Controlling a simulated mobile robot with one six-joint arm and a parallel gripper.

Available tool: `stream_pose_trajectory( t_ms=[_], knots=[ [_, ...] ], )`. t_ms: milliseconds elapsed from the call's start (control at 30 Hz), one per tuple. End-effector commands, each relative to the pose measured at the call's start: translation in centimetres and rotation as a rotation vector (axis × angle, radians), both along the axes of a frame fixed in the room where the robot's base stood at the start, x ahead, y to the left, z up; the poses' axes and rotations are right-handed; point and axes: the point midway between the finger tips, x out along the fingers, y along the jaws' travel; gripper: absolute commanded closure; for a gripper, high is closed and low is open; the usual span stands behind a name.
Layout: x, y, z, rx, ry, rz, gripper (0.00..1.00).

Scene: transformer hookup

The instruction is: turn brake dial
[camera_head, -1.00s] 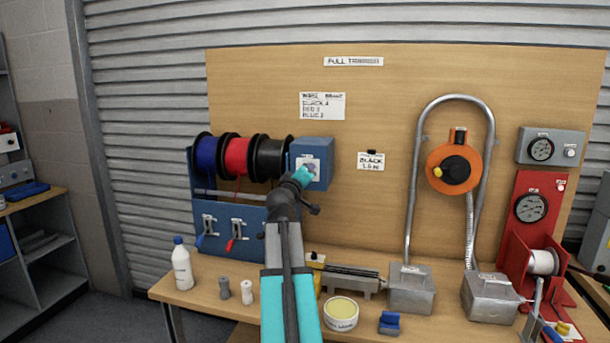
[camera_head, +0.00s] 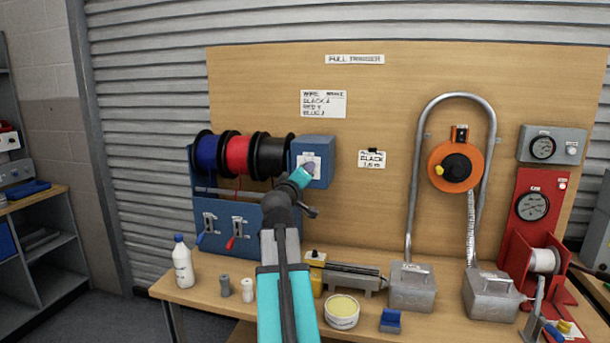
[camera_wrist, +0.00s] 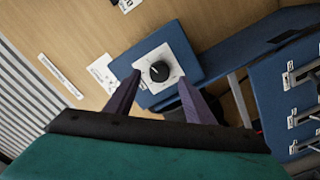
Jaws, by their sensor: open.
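The brake dial is a black round knob (camera_wrist: 159,71) on a white plate, fixed to the front of a blue box (camera_head: 322,147) beside the wire spools. In the wrist view the knob lies ahead of my gripper (camera_wrist: 160,90), roughly in line with the gap between its two purple fingers. The fingers are apart and nothing is between them. In the head view my gripper (camera_head: 309,167) is in front of the box and hides most of the dial. I cannot tell the dial's setting.
Blue, red and black spools (camera_head: 238,156) hang left of the box. An orange reel (camera_head: 456,165) hangs inside a metal pipe loop. A bottle (camera_head: 182,262) and tub (camera_head: 341,311) stand on the bench.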

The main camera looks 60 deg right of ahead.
Motion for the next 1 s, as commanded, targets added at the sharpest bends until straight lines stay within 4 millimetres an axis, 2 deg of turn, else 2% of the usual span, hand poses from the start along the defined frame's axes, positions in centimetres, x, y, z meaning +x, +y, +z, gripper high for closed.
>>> stream_pose_trajectory(
  t_ms=[33,633,1000],
  knots=[
    [-0.3,0.8,-0.1,0.000,-0.001,0.001,0.51],
    [-2.4,7.4,-0.2,-0.001,0.000,0.001,0.51],
    [-3.1,9.4,-0.2,0.000,-0.001,-0.001,0.51]
  ],
)
